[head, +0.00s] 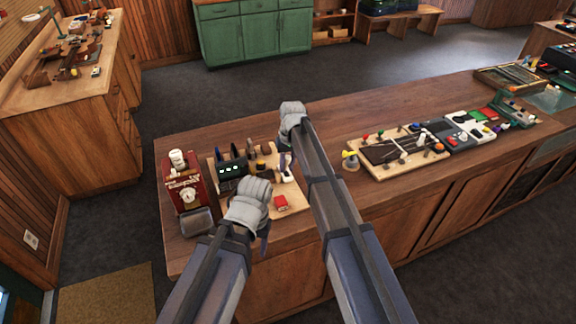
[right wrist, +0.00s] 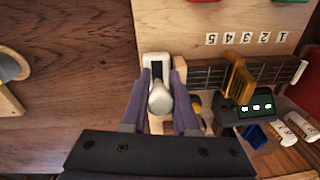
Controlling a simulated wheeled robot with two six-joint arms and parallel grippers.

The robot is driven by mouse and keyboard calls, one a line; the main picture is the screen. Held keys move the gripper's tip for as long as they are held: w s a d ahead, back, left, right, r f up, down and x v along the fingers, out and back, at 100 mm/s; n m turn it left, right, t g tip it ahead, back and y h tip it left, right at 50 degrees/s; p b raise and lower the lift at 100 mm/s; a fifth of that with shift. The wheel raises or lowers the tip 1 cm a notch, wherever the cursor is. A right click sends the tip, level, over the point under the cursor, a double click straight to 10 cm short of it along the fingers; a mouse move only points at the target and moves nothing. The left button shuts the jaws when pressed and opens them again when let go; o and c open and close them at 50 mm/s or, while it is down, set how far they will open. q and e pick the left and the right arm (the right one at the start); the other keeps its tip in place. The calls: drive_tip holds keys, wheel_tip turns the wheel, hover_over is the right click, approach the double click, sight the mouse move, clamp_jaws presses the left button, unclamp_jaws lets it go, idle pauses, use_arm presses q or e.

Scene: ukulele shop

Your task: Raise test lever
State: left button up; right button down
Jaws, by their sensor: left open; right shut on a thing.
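The test lever shows in the right wrist view as a pale rounded knob (right wrist: 160,100) in front of a white plate with a dark slot (right wrist: 156,66). My right gripper (right wrist: 160,80) is shut on it, one purple finger on each side. In the head view my right gripper (head: 284,160) is over the right side of a light wooden board (head: 262,198), and its hand hides most of the lever. I cannot tell the lever's exact angle. My left gripper (head: 266,228) is open and empty near the front edge of the board.
A red machine (head: 184,186) stands left. Another board with coloured knobs (head: 398,150) lies right. The counter behind is clear.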

drive_tip(key=shift+w+a+r+g+h, duration=0.2)
drive_tip(key=shift+w+g, duration=0.2)
drive_tip(key=shift+g, duration=0.3)
drive_tip(key=shift+w+a+r+g+h, duration=0.1)
drive_tip(key=shift+w+g+h, duration=0.2)
drive_tip(key=shift+g, duration=0.4)
drive_tip(key=c, duration=0.7)
unclamp_jaws()
drive_tip(key=shift+r, duration=0.1)
drive_tip(key=p+v, duration=0.7)
drive_tip(key=shift+w+r+p, duration=0.15)
drive_tip(key=shift+r+p, duration=0.15)
drive_tip(key=shift+p, duration=0.05)
